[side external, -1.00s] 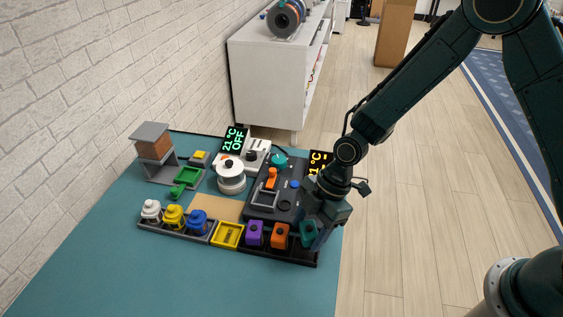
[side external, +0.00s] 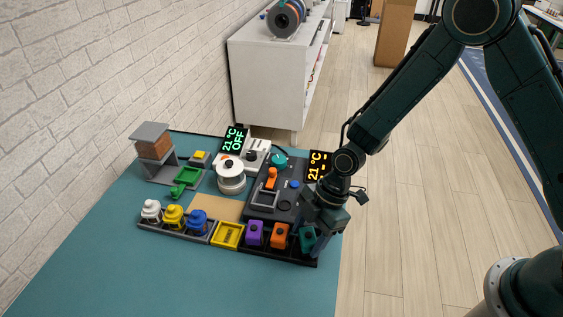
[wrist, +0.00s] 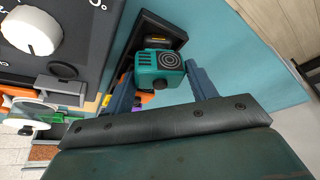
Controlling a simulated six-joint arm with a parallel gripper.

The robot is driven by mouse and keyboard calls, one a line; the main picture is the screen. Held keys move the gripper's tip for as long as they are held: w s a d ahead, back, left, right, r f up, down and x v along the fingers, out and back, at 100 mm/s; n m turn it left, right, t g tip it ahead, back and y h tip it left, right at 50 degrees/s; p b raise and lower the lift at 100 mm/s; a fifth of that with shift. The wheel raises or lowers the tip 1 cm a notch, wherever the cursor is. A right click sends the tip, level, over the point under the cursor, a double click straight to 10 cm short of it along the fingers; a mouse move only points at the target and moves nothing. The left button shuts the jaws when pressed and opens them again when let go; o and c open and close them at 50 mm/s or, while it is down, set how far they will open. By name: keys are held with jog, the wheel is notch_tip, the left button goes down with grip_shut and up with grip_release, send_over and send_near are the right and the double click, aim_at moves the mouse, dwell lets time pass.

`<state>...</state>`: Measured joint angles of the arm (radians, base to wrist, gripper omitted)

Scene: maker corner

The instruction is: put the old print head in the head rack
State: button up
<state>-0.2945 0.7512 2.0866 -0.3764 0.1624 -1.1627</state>
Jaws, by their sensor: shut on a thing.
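A teal print head (wrist: 158,68) with a ringed mark on its face is between the two fingers of my gripper (wrist: 161,76) in the wrist view. My gripper is shut on it. In the side view the teal head (side external: 307,238) is at the right end of the dark head rack (side external: 285,257), partly hidden by my gripper (side external: 311,240). I cannot tell whether it rests on the rack floor. The rack also holds a purple head (side external: 254,234) and an orange head (side external: 280,236). Part of the rack (wrist: 160,23) shows beyond the teal head in the wrist view.
A dark printer unit (side external: 264,207) with an orange lever stands behind the rack. A yellow tray (side external: 228,235) and a row of white, yellow and blue pieces (side external: 174,216) lie to the left. The teal mat (side external: 200,280) is clear in front.

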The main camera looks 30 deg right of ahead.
jog(key=shift+f, duration=0.4)
jog(key=o, duration=1.1)
jog(key=shift+r, duration=3.45)
